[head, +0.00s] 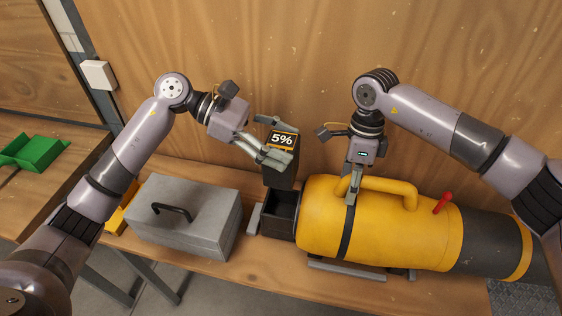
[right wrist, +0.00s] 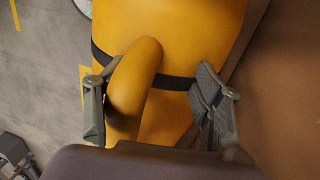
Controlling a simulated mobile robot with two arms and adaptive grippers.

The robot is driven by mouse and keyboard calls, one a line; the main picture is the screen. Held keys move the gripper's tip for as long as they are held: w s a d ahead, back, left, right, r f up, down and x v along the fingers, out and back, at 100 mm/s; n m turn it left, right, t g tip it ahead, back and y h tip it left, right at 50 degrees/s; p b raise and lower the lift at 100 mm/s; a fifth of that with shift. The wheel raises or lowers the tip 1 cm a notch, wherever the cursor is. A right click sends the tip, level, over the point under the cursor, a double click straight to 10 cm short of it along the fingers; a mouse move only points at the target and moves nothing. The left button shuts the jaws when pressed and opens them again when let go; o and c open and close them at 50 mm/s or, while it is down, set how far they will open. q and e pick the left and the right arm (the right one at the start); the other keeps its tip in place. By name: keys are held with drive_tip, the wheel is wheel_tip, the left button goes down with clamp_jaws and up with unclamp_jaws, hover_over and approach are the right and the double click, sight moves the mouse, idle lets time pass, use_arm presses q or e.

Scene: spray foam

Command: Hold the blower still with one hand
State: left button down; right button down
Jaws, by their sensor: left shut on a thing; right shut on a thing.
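The blower (head: 385,232) is a big yellow cylinder lying on the bench, with a black strap, a yellow top handle (head: 385,184), a red lever (head: 442,203) and a dark right end. My right gripper (head: 353,187) is shut on the blower at the left end of its handle. In the right wrist view its fingers (right wrist: 155,98) straddle the yellow handle (right wrist: 138,75) over the strap. My left gripper (head: 272,143) is shut on a dark battery (head: 281,176) whose display reads 5%. The battery is upright above the open dark bay (head: 279,214) at the blower's left end; whether its bottom is inside is unclear.
A grey toolbox (head: 190,225) with a black handle stands on the wooden bench (head: 225,265), left of the blower. A green bin (head: 33,153) sits on another bench at far left. A wooden wall (head: 280,60) closes off the back.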

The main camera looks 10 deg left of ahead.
drive_tip(key=shift+s+f, duration=0.3)
drive_tip(key=shift+f, duration=0.15)
drive_tip(key=c, duration=0.8)
unclamp_jaws()
drive_tip(key=shift+c, duration=0.2)
drive_tip(key=o, duration=0.5)
drive_tip(key=shift+w, duration=0.35)
drive_tip(key=shift+r, duration=0.2)
drive_tip(key=r, duration=0.4)
drive_tip(key=w+r, duration=0.1)
drive_tip(key=r, duration=0.2)
drive_tip(key=w+r, duration=0.1)
drive_tip(key=r, duration=0.3)
drive_tip(key=shift+w+r, duration=0.15)
drive_tip(key=shift+r, duration=0.2)
drive_tip(key=shift+f, duration=0.1)
